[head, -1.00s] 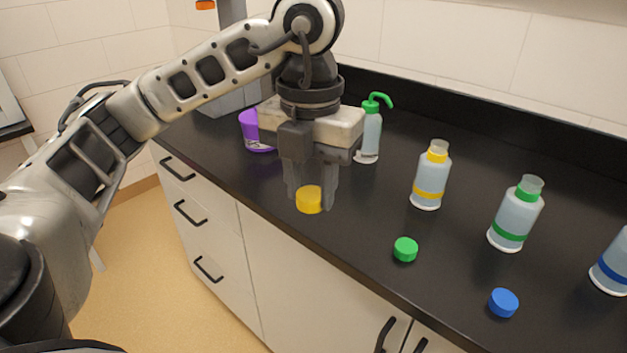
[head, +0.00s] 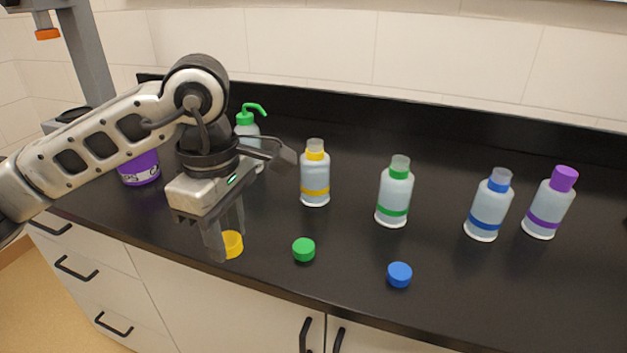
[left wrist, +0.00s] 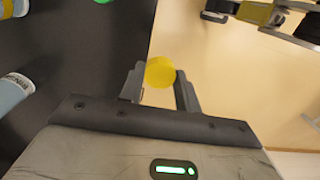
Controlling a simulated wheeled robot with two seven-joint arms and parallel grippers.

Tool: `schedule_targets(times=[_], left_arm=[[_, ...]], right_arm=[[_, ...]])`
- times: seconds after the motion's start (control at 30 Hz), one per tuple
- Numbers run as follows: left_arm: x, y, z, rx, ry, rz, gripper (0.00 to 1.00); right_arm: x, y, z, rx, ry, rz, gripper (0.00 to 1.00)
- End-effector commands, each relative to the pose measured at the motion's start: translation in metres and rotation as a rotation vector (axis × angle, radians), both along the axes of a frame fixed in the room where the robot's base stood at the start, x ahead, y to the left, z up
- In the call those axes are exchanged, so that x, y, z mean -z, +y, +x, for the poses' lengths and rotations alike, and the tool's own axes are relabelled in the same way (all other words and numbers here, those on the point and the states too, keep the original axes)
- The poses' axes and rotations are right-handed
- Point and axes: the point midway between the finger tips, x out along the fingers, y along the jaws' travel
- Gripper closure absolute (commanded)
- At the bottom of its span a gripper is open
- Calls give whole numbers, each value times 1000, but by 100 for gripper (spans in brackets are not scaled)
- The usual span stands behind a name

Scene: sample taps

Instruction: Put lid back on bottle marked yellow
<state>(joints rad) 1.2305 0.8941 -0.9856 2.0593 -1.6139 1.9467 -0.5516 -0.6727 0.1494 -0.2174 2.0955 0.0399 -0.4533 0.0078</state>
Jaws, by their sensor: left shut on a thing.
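The yellow lid (head: 232,244) is held between the fingertips of my left gripper (head: 224,240), near the counter's front edge. The lid also shows in the left wrist view (left wrist: 160,72), with a finger on each side of it. The bottle marked yellow (head: 315,178) stands upright on the counter, right of and behind the gripper. It has a yellow band and yellow collar, and its clear neck is uncovered. My right gripper is in neither current view.
A green lid (head: 304,249) and a blue lid (head: 399,274) lie in front. Uncapped green-marked (head: 395,193) and blue-marked (head: 489,207) bottles and a purple-capped bottle (head: 550,204) stand to the right. A green-topped wash bottle (head: 246,124) and purple container (head: 139,168) stand left.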

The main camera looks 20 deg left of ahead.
Motion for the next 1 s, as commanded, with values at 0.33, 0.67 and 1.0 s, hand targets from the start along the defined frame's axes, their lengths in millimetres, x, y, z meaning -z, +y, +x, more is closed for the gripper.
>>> schedule_targets(times=[0.33, 0.67, 1.0], left_arm=[[30, -19, 8, 1032, 0, -3, 88], [42, -26, 11, 1481, -1, -2, 88], [42, -26, 11, 1497, -1, -1, 88]], right_arm=[[0, 0, 0, 0, -1, 0, 64], [0, 0, 0, 0, -1, 0, 64], [-1, 1, 1, 2, -1, 3, 64]])
